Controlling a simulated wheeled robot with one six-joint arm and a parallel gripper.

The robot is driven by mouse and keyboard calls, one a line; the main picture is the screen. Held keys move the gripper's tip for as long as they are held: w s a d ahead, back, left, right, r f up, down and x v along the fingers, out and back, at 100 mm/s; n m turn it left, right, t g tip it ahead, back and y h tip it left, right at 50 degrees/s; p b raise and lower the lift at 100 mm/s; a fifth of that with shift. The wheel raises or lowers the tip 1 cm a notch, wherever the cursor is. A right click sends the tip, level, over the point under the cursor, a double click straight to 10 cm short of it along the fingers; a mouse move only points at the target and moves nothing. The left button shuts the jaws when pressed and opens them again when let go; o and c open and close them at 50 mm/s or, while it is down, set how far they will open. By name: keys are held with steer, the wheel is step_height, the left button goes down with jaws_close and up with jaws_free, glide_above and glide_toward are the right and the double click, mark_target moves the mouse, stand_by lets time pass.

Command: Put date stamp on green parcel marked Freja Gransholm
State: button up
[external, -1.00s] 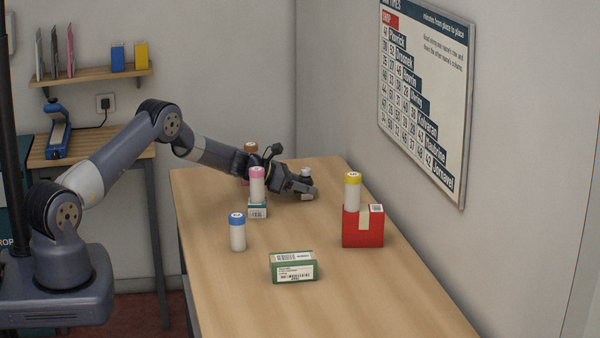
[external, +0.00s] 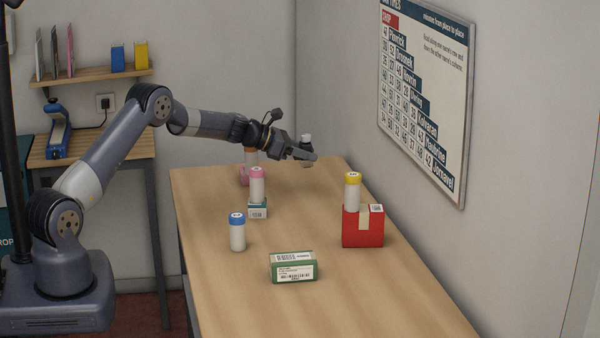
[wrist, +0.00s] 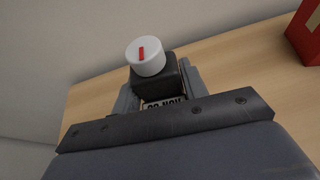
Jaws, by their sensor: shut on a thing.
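My gripper (external: 306,154) is shut on the date stamp (external: 306,139) and holds it above the far end of the counter. In the wrist view the date stamp (wrist: 148,62) has a white round knob with a red mark, a dark body and a partly visible date label, between the jaws. The green parcel (external: 293,267) lies on the near middle of the counter, with white labels on its top and front. The name on it is too small to read. Its top looks clear.
A blue-capped bottle (external: 237,232) stands left of the green parcel. A pink object (external: 243,176) lies further back.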

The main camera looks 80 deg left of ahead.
steer(key=shift+d+r, duration=0.25)
steer(key=shift+d, duration=0.05)
steer(key=d+m+h, duration=0.1)
steer(key=d, duration=0.3)
steer(key=d+r+m+h, duration=0.1)
steer(key=d+h, duration=0.1)
steer(key=d, duration=0.3)
steer(key=d+m+h, duration=0.1)
steer(key=d, duration=0.3)
steer(key=shift+w+d+r+m+g, duration=0.1)
steer(key=shift+d+r+m+g, duration=0.1)
steer(key=shift+m+g, duration=0.2)
steer(key=s+d+r+m+g+h, duration=0.1)
steer(key=s+d+m+g+h, duration=0.1)
steer(key=d, duration=1.1)
steer(key=shift+s+d+r+m+h, duration=0.2)
steer(key=shift+s+m+h, duration=0.45)
steer(key=shift+m+h, duration=0.35)
steer(key=m+g+h, duration=0.3)
steer(key=m+g, duration=0.2)
steer(key=g, duration=0.1)
glide_above(295, 258)
step_height(295, 258, down, 3)
steer(key=shift+p, duration=0.35)
steer(key=shift+f+p, duration=0.35)
steer(key=shift+f, duration=1.95)
steer(key=shift+f, duration=0.1)
